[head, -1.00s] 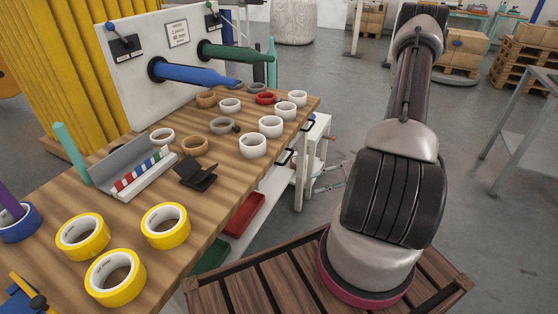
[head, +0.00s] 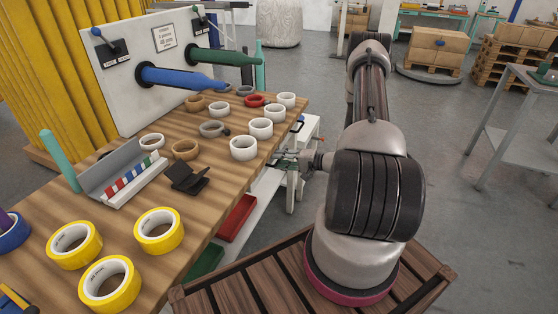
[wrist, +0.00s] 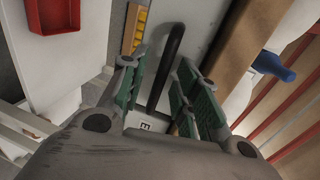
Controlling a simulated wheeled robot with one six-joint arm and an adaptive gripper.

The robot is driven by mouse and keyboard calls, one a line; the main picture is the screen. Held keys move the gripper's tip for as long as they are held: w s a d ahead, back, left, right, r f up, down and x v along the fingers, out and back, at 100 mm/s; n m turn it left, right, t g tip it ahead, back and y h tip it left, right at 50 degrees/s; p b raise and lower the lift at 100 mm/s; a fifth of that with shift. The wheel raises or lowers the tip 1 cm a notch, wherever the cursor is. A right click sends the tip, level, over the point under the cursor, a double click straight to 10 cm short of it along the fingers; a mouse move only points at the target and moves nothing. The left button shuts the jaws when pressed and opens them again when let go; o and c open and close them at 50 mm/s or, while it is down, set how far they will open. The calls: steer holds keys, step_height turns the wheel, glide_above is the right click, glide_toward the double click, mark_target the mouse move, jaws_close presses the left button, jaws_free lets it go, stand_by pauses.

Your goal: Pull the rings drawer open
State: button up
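My gripper (head: 288,160) is at the right edge of the workbench in the head view, low beside the drawer fronts. In the wrist view my gripper (wrist: 165,92) has its green finger pads apart. A black curved drawer handle (wrist: 168,62) on a pale drawer front (wrist: 188,25) lies between them, with space on both sides. A small label (wrist: 146,126) shows below the handle, too small to read. Another dark handle (head: 297,125) shows farther along the bench edge in the head view. I cannot tell from writing which drawer is the rings drawer. The front near my gripper looks closed.
The wooden workbench top (head: 215,185) carries white, yellow and other tape rolls and a ruler-like striped holder. A red bin (head: 237,217) and a green bin (head: 206,262) sit on the shelf below. Open floor (head: 450,150) lies to the right.

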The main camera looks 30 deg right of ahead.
steer(key=shift+w+a+f, duration=0.15)
steer(key=shift+w+a, duration=0.15)
steer(key=shift+w, duration=0.05)
jaws_close()
steer(key=f+v, duration=0.2)
steer(key=v, duration=1)
steer(key=s+f+v, duration=0.1)
steer(key=f+v, duration=0.2)
steer(key=v, duration=1)
steer(key=shift+s+d+f, duration=0.15)
steer(key=shift+d+f, duration=0.05)
steer(key=shift+d, duration=0.25)
jaws_free()
